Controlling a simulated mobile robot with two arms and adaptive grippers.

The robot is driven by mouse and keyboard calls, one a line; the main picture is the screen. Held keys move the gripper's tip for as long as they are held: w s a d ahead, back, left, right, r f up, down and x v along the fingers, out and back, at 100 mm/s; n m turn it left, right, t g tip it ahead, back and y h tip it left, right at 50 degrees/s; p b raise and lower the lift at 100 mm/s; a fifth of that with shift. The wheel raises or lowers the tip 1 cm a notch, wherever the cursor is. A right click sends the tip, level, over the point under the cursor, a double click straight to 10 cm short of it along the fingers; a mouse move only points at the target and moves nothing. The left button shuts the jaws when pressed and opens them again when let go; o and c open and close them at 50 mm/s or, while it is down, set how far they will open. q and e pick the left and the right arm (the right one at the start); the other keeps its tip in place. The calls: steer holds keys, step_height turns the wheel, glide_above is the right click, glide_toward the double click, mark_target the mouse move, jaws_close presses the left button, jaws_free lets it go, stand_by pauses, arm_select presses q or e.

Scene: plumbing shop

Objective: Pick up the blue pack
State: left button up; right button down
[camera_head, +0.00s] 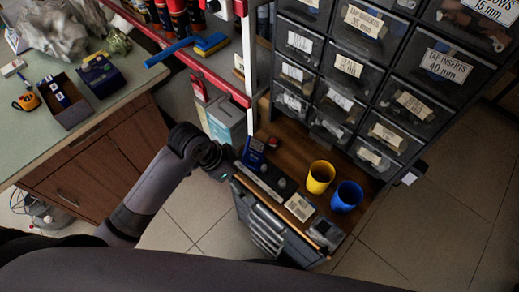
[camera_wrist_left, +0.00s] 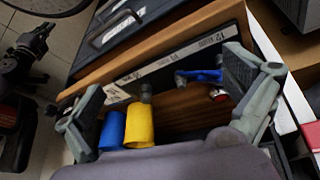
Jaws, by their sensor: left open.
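A small blue pack (camera_head: 253,152) stands at the back left of the wooden cabinet top, just past the end of my left arm in the head view. My left gripper (camera_wrist_left: 165,72) is open in the left wrist view, with its two fingers wide apart and nothing held between them. Its fingers do not show clearly in the head view. A blue item (camera_wrist_left: 200,76) shows near the right finger; I cannot tell whether it is the same pack. My right gripper is not in view.
A yellow cup (camera_head: 320,177) and a blue cup (camera_head: 346,197) stand on the cabinet top (camera_head: 289,155). A labelled drawer rack (camera_head: 350,70) rises behind. A red-edged shelf (camera_head: 222,82) is at the upper middle. The left bench (camera_head: 40,140) carries another blue box (camera_head: 102,78).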

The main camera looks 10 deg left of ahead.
mark_target(246, 148)
arm_select(q)
steer(key=w+a+r+m+g, duration=0.1)
steer(key=w+a+r+m, duration=0.2)
steer(key=w+r, duration=0.3)
steer(key=w+a+r+m+g, duration=0.2)
steer(key=w+a+r+m, duration=0.2)
steer(key=w+r, duration=0.2)
steer(key=x, duration=1.2)
steer(key=shift+d+r+p, duration=0.1)
steer(key=shift+d+p, duration=0.2)
steer(key=shift+d, duration=0.05)
steer(key=x, duration=0.4)
steer(key=shift+s+d+p, duration=0.2)
steer(key=shift+d+p, duration=0.05)
steer(key=shift+p, duration=0.1)
steer(key=shift+d+f, duration=0.2)
steer(key=shift+f, duration=0.3)
steer(key=shift+c, duration=0.5)
steer(key=c, duration=0.9)
steer(key=shift+o, duration=0.2)
steer(key=shift+r, duration=0.1)
